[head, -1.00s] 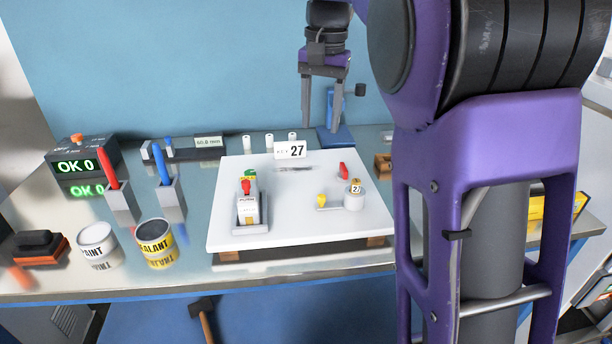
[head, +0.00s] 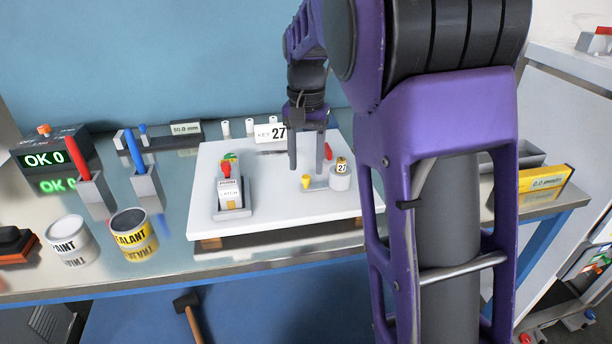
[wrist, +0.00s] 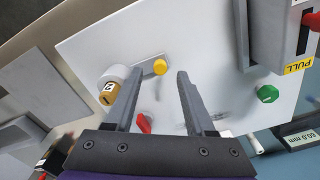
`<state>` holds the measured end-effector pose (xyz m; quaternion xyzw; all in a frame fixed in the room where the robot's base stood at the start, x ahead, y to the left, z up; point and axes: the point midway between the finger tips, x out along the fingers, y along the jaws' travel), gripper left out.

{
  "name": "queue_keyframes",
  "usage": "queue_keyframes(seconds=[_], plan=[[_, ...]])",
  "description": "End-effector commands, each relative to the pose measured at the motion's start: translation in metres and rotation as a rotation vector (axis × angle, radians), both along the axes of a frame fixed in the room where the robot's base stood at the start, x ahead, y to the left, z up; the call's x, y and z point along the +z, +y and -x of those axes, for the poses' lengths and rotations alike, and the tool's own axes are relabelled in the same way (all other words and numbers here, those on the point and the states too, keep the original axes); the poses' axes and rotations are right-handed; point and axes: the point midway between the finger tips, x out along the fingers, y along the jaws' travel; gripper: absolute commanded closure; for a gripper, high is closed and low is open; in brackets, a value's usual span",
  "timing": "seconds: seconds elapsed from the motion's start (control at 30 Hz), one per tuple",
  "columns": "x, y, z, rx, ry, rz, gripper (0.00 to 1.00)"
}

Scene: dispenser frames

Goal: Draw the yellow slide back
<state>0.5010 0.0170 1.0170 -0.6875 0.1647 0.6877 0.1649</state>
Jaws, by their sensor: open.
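The yellow slide shows as a small yellow knob (head: 306,182) on a thin grey strip of the white board (head: 270,222), beside a pale round cup with a tag marked 27. My gripper (head: 306,173) is open above the board, fingers pointing down around the knob's place in the picture. In the wrist view the yellow knob (wrist: 160,67) appears between the fingertips (wrist: 161,72), with a gap on each side. I cannot tell whether the fingertips are level with it or still above. Nothing is held.
The pale cup (head: 340,182) stands close right of the knob, with a red knob (head: 328,152) behind. A grey dispenser (head: 230,195) with a red knob stands on the board's left. The board's front middle is clear.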

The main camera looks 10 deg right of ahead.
Motion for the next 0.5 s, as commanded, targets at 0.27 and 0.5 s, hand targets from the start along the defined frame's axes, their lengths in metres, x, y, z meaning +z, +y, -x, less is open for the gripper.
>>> queue_keyframes(seconds=[0.27, 0.5], plan=[[-0.027, 0.000, 0.000, 0.000, -0.001, 0.000, 0.45], [-0.029, 0.000, 0.000, 0.000, -0.001, 0.000, 0.45]])
